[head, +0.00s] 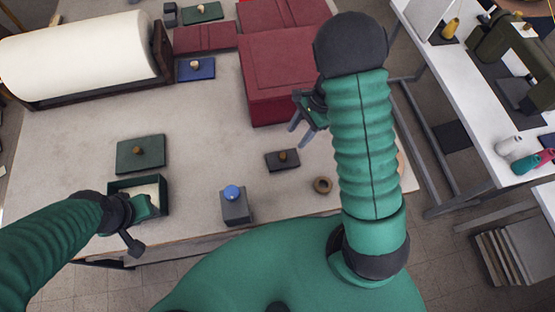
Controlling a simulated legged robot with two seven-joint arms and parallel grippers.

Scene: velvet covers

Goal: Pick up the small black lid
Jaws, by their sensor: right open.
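The small black lid (284,164) lies flat on the table, with a small round wooden knob on top. My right gripper (299,135) is open and empty, with its fingers pointing down above and behind the lid, beside the large red box. It is apart from the lid. My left gripper (142,225) is at the front left, close by the open green box (165,200). Its fingers are partly hidden and I cannot tell whether they touch the box.
A blue-knobbed grey box (235,209) and a wooden ring (323,185) stand near the lid. A green lid (140,154), a blue lid (196,69), a large red box (282,80) and a white roll (80,58) occupy the table (215,135). A sewing machine (515,45) stands on another table.

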